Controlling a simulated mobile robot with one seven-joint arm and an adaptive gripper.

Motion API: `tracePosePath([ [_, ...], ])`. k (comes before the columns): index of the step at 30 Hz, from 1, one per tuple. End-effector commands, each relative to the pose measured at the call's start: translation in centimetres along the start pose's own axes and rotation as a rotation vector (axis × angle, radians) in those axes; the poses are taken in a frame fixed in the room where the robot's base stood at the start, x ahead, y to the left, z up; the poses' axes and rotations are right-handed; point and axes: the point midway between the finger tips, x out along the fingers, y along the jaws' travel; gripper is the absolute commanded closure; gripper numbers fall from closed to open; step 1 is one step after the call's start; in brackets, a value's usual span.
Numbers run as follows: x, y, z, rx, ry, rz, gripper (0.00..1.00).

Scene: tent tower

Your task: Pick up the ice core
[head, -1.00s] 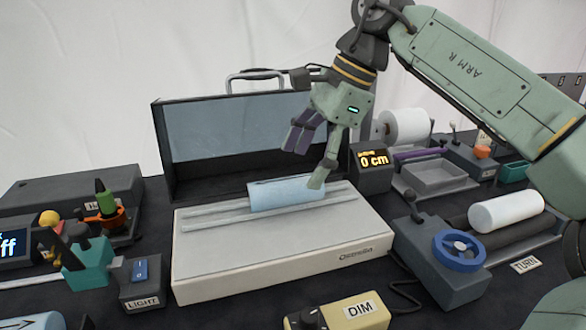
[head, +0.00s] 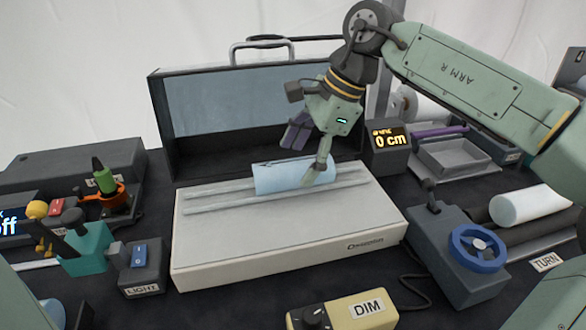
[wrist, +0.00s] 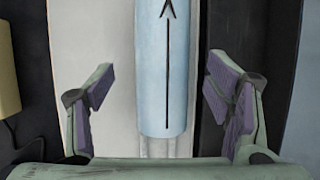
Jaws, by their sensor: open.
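The ice core (head: 285,177) is a pale blue cylinder lying on the rails of the white light-box-like base (head: 290,245) in the middle of the table. In the wrist view the ice core (wrist: 166,75) runs up the picture and bears a black arrow. My gripper (head: 308,155) is over the right part of the core, fingers pointing down, one finger in front of it. In the wrist view my gripper (wrist: 163,100) is open, with a purple-padded finger on each side and the core's near end between them. I see gaps on both sides; neither pad touches the core.
An open dark case (head: 160,130) stands right behind the base. A display reading 0 cm (head: 388,140) stands to the right, and a blue handwheel unit (head: 478,248) at front right. A DIM knob box (head: 345,308) and a LIGHT switch (head: 140,262) are in front and left.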

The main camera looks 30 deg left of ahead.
Motion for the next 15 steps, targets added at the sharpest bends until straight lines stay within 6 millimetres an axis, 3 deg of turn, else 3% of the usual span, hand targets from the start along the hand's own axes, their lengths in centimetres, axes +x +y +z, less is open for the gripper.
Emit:
tracePosePath([
  [6,2.5,-0.1,0.0,-0.001,0.0,0.001,0.27],
  [15,2.9,-0.2,0.0,0.0,0.0,-0.001,0.3],
])
